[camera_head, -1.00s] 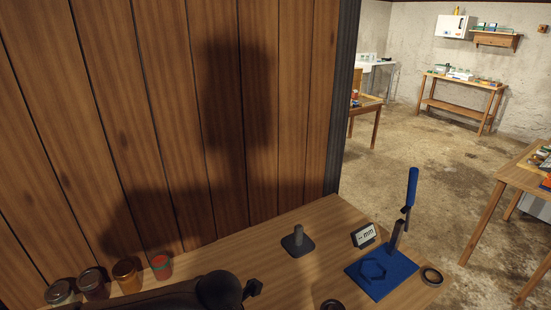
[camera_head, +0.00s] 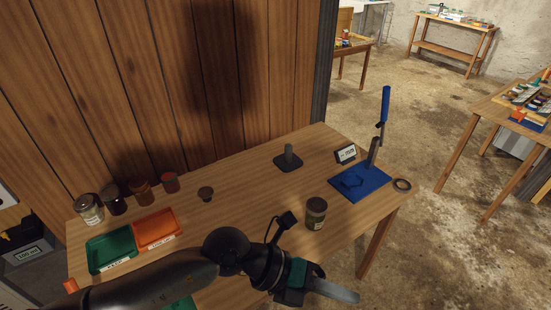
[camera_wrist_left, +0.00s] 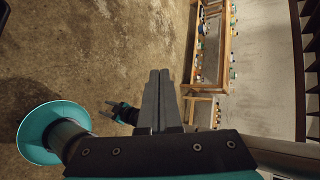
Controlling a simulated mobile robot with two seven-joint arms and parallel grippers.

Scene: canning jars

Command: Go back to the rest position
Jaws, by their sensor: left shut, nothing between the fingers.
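My left gripper (camera_head: 336,291) is past the front edge of the wooden bench in the head view, over the floor. Its fingers are together and empty, and they also show closed in the left wrist view (camera_wrist_left: 158,92). My left arm crosses the lower part of the head view. A small teal and black part with grey prongs, seemingly my right gripper (camera_wrist_left: 108,108), shows in the left wrist view; it is too small to tell its state. The right arm does not show in the head view.
A lidded jar (camera_head: 315,212) stands on the bench (camera_head: 255,205) near my left wrist. Several jars stand at the back left, by a green tray (camera_head: 111,247) and an orange tray (camera_head: 157,229). A blue-handled press (camera_head: 361,183) stands at the right. Floor beyond is open.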

